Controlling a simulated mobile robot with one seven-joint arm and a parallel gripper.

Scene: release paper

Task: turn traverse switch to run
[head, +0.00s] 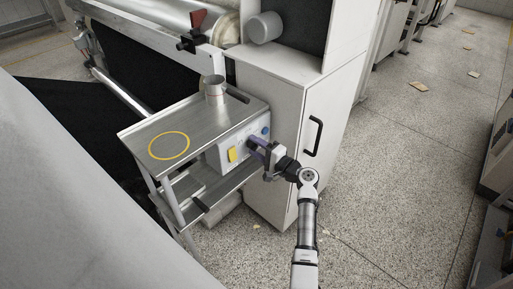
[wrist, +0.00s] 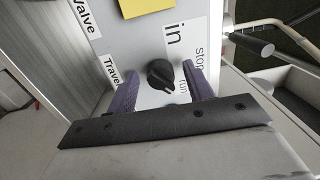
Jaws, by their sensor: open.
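The traverse switch is a black rotary knob (wrist: 160,73) on a pale panel (wrist: 142,50), seen in the wrist view. Labels reading "stop" and "run" are to its right, and a partly hidden "Trav..." label is to its left. A small light mark shows at the knob's lower right; I cannot tell its exact setting. My gripper (wrist: 159,68) is open, with one purple finger on each side of the knob; contact is not clear. In the head view my gripper (head: 262,152) is at the front of the control box (head: 226,146) and hides the knob.
A yellow note (head: 232,155) is on the box. A metal table (head: 140,133) with a metal cup (head: 214,88) on top is to the left. A white cabinet (head: 275,120) with a black handle (head: 314,136) stands close behind my gripper.

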